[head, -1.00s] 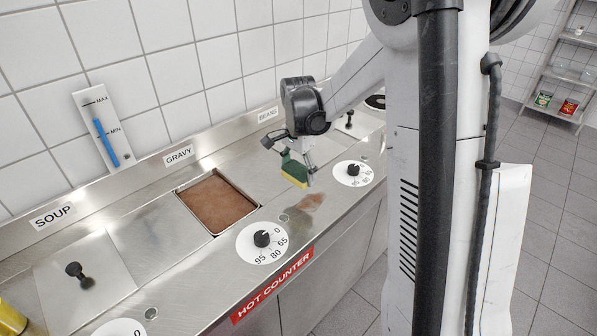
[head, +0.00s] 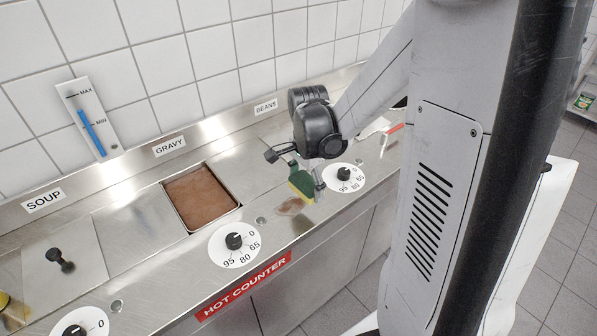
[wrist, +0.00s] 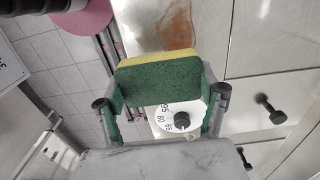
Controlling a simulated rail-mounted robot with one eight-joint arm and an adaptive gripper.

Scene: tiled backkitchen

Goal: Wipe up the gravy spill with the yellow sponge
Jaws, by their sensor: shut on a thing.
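The sponge (head: 301,184), yellow with a green scouring side, is held in my gripper (head: 306,172) above the steel counter. In the wrist view the sponge (wrist: 160,82) sits between the two fingers of my gripper (wrist: 160,105), green side toward the camera and yellow edge beyond. The brown gravy spill (head: 289,207) is a smear on the counter front, just left of and below the sponge in the head view. It also shows in the wrist view (wrist: 178,25), just past the sponge. I cannot tell whether the sponge touches the counter.
The open gravy well (head: 200,195) is left of the spill. Dial knobs (head: 234,241) and (head: 344,174) stand up from the counter on either side. A lidded soup well (head: 62,265) lies at the left. The tiled wall (head: 190,60) bounds the back.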

